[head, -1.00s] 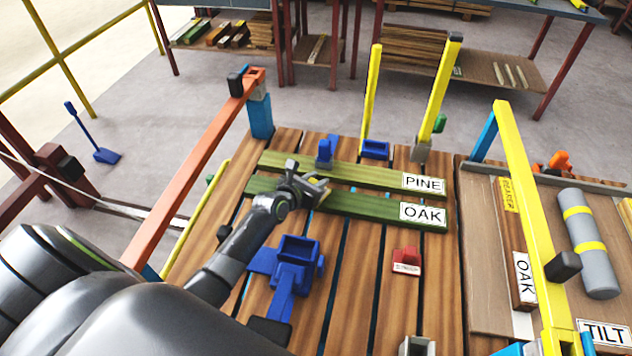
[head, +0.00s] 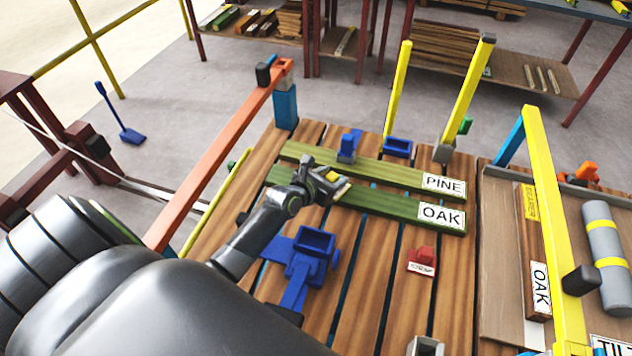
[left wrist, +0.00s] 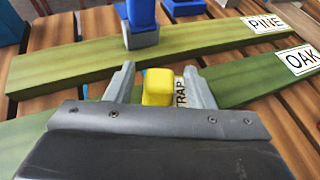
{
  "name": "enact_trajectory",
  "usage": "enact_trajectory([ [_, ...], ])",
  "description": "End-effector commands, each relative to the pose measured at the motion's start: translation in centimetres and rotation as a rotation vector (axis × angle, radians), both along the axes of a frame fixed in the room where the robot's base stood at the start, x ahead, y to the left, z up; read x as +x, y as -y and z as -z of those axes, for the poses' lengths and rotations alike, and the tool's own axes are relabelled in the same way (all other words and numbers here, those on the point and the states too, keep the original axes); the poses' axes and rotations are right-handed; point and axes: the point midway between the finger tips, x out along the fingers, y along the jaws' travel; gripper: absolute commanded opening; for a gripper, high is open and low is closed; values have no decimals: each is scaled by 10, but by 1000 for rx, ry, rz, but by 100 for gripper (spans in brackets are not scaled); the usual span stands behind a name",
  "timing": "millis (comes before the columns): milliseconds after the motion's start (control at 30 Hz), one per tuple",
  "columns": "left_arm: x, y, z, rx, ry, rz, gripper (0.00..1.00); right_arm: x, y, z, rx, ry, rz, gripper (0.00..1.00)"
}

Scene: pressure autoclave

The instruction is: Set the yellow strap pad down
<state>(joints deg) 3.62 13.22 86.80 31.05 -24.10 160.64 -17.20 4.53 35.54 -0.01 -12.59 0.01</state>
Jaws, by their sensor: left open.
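The yellow strap pad (left wrist: 157,87) sits between the two open fingers of my left gripper in the left wrist view, with a partly hidden label ending in "TRAP" beside it. My left gripper (head: 336,184) is over the left-middle part of the green OAK board (head: 400,209). In the head view the pad (head: 332,176) shows only as a small yellow patch at the gripper. The left fingers (left wrist: 160,85) stand apart with gaps beside the pad. I cannot tell whether the pad rests fully on the board. My right gripper is not in view.
The green PINE board (head: 390,174) lies behind the OAK board on the slatted table. A blue clamp (head: 348,146), a blue bracket (head: 310,252) and a red block (head: 422,259) stand nearby. Yellow posts (head: 465,95) and an orange bar (head: 215,150) rise around the table.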

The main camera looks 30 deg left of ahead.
Motion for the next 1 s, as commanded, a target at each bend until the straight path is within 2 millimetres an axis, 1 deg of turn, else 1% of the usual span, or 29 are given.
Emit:
enact_trajectory([
  [33,-11,-2,-6,1,-1,-1,48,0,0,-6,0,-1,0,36],
  [200,-43,-7,-19,2,-3,-1,48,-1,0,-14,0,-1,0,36],
  [300,-60,-9,-27,2,-1,1,48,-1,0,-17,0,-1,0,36],
  [433,-76,-11,-33,1,-1,0,48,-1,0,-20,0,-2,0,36],
  [633,-86,-12,-37,0,0,0,48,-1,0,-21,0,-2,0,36],
  [1000,-86,-12,-37,0,0,0,48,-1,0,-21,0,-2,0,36],
])
